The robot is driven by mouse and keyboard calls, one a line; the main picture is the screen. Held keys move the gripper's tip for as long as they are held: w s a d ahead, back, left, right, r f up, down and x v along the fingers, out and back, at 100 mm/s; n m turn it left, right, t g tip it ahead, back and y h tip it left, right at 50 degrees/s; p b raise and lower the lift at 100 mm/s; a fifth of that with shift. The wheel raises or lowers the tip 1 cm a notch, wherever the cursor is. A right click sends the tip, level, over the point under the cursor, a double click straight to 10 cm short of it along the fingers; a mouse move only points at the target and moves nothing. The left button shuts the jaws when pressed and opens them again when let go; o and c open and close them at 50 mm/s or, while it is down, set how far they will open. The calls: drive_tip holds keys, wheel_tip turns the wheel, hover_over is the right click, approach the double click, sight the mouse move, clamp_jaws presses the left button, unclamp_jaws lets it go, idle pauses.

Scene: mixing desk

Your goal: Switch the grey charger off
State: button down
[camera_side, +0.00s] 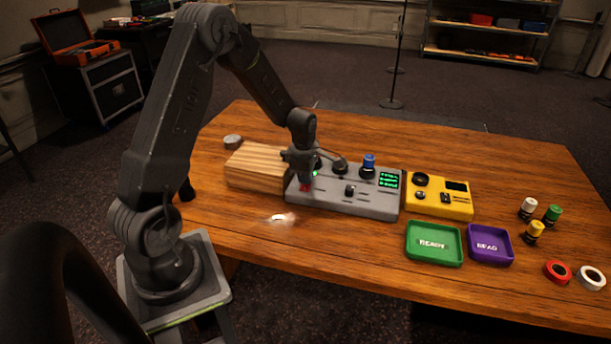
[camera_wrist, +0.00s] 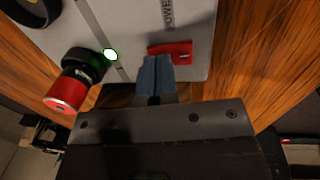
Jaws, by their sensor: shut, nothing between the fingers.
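The grey charger (camera_side: 340,202) stands on the wooden table, with its small screen (camera_side: 388,180) lit green. In the wrist view its grey top (camera_wrist: 140,25) shows the word POWER, a red switch (camera_wrist: 172,50) and a lit green light (camera_wrist: 110,54). My gripper (camera_wrist: 156,62) is shut and empty, its blue-grey fingertips right at the red switch's edge; I cannot tell whether they touch. In the side view my gripper (camera_side: 306,178) is low over the charger's left end. A red-ended cell (camera_wrist: 66,92) sits in a black socket, and a blue-topped cell (camera_side: 369,160) stands in another.
A wooden block (camera_side: 255,168) stands left of the charger, and a yellow device (camera_side: 440,209) right of it. A green tray (camera_side: 434,258) and a purple tray (camera_side: 490,260) lie in front. Loose cells (camera_side: 534,231) and rings (camera_side: 557,273) lie at the right.

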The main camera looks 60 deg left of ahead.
drive_tip(key=shift+f, duration=0.2)
idle(0.3)
drive_tip(key=shift+s, duration=0.1)
drive_tip(key=shift+s+d+r, duration=0.2)
drive_tip(key=shift+s+d, duration=0.25)
drive_tip(key=shift+d, duration=0.1)
wheel_tip(320, 180, up, 14)
drive_tip(key=s+d, duration=0.1)
idle(0.6)
drive_tip(key=shift+s+d, duration=0.1)
